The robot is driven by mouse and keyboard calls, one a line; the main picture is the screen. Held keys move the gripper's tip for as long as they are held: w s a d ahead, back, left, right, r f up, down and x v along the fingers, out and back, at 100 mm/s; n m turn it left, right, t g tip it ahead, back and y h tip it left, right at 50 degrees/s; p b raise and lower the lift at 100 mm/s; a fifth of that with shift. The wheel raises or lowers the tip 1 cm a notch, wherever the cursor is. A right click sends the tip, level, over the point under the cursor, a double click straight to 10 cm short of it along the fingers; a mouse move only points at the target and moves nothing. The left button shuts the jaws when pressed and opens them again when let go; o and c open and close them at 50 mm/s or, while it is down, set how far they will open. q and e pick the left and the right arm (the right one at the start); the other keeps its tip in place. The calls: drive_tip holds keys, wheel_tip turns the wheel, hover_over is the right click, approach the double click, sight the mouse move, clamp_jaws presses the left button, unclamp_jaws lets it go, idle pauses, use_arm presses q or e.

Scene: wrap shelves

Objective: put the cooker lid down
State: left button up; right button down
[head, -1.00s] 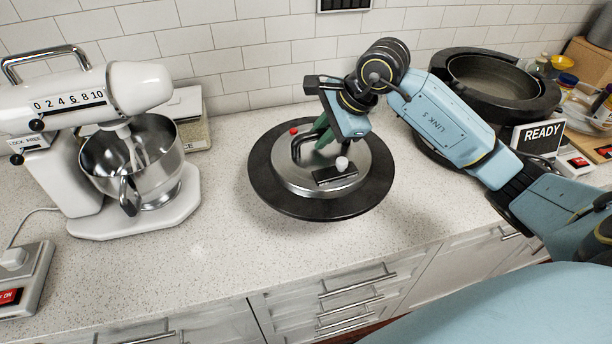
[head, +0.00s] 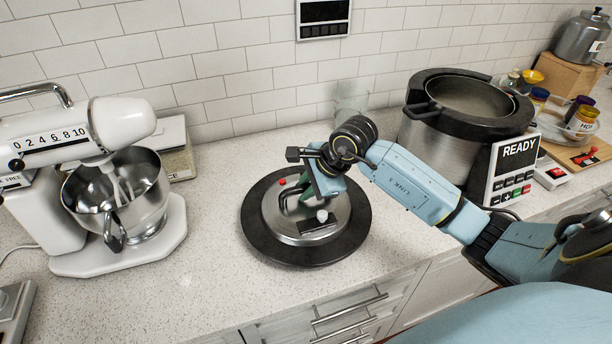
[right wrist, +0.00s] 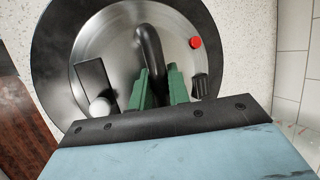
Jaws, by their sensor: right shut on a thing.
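The cooker lid (head: 278,226) is a round silver disc with a wide black rim, a black loop handle, a red button and a white knob. It lies flat at or just above the counter in the head view; I cannot tell whether it touches. It also shows in the right wrist view (right wrist: 112,55). My right gripper (head: 305,198) is over the lid, its green fingers shut on the handle, with the fingers (right wrist: 160,85) on either side of it in the wrist view. My left gripper is out of view.
The pressure cooker (head: 425,150) stands open on the right, with a READY panel (head: 515,165). A white stand mixer (head: 120,235) is on the left and a clear glass (head: 352,98) behind my arm. The speckled counter (head: 205,285) is bare around the lid.

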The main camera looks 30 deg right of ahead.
drive_tip(key=shift+w, duration=0.1)
drive_tip(key=shift+f+b, duration=0.3)
drive_tip(key=shift+b, duration=0.15)
drive_tip(key=shift+f+b, duration=0.25)
drive_tip(key=shift+b, duration=0.05)
drive_tip(key=c, duration=1.3)
unclamp_jaws()
drive_tip(key=shift+f, duration=0.15)
drive_tip(key=shift+r+p, duration=0.4)
drive_tip(key=shift+p, duration=0.05)
drive_tip(key=v, duration=1.2)
drive_tip(key=shift+r, duration=0.25)
